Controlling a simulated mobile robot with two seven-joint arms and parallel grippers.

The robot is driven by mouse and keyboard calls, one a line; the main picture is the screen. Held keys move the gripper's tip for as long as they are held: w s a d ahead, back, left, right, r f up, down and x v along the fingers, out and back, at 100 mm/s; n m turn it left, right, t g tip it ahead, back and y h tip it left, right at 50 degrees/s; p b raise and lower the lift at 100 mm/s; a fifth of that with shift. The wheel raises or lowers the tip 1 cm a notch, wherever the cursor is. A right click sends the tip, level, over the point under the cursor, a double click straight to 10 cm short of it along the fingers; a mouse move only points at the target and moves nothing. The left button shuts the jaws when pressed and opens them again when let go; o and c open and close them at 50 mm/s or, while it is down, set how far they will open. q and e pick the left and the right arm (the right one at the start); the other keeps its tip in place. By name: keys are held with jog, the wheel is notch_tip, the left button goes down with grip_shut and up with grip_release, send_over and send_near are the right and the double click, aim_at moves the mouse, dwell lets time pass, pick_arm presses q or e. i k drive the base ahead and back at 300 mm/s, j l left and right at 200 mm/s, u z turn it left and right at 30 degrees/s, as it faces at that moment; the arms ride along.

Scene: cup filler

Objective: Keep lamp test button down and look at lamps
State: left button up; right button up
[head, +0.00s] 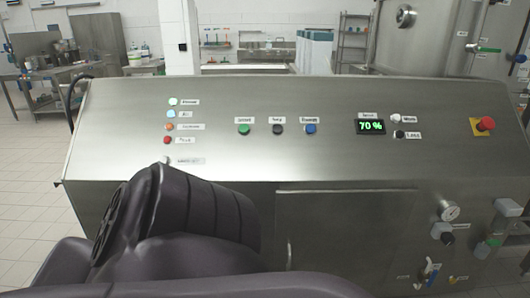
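A column of lamps sits on the left of the steel control panel (340,95). The top lamp (173,101) glows pale green-white and the one below it (171,114) glows pale cyan. Below them are an orange lamp (168,127) and a red lamp (167,140); I cannot tell surely whether these two are lit. A small pale button (165,160) with a blurred label (186,161) sits under the lamps, probably the lamp test button. My dark arm covers the area just below it. Neither gripper shows, and I cannot see anything touching the button.
Green (244,130), black (277,129) and blue (310,128) buttons sit mid-panel. A display (370,126) reads 70 %, with white (396,118) and black (399,134) buttons beside it. A red emergency stop (485,125) is at right. A gauge (450,211) and valves are below.

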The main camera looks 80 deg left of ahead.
aim_at(165, 160)
jog(key=u, duration=3.15)
